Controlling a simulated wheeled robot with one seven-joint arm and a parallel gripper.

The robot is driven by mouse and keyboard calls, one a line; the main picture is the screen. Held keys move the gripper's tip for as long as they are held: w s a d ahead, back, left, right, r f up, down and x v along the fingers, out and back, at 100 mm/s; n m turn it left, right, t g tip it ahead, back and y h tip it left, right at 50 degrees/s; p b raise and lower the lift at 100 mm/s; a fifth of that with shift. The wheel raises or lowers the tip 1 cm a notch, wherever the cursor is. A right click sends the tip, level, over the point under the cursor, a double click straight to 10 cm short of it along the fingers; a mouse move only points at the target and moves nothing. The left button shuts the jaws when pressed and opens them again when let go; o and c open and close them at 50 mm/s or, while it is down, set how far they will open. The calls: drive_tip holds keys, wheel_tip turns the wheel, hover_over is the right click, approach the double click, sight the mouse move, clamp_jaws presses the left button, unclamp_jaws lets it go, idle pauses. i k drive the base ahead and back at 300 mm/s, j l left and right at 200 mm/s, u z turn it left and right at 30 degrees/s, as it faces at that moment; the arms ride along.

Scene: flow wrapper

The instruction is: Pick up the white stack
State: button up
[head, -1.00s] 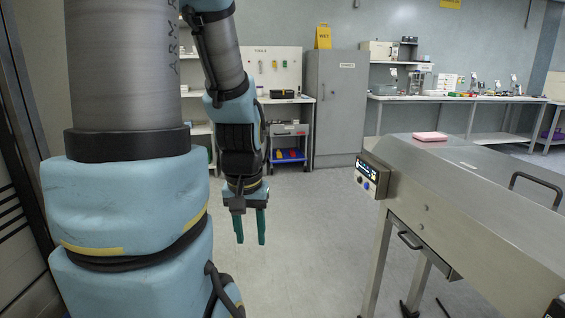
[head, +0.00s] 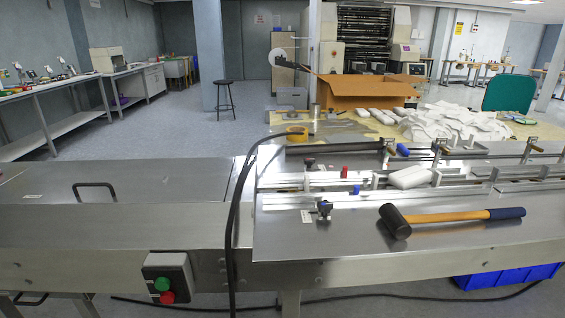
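A white stack (head: 409,176), a small rounded white block, lies in the infeed lane between the metal guide rails on the flow wrapper (head: 300,235), right of the picture's middle. Its near side faces me; I cannot tell whether it touches the rails. My gripper and arm are out of the picture.
A mallet (head: 450,218) with a black head lies on the near deck in front of the stack. A black cable (head: 235,215) crosses the machine. Behind are a cardboard box (head: 365,92), several white packs and a heap of white wrappers (head: 455,123). A button box (head: 168,278) sits on the front panel.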

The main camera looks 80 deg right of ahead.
sight(407, 178)
drive_tip(key=k+l+z, duration=0.1)
drive_tip(key=k+l, duration=0.3)
drive_tip(key=k+l+z, duration=0.1)
drive_tip(key=k+l, duration=0.3)
drive_tip(key=k+l+z, duration=0.15)
drive_tip(key=k+l, duration=0.25)
drive_tip(key=l, duration=0.25)
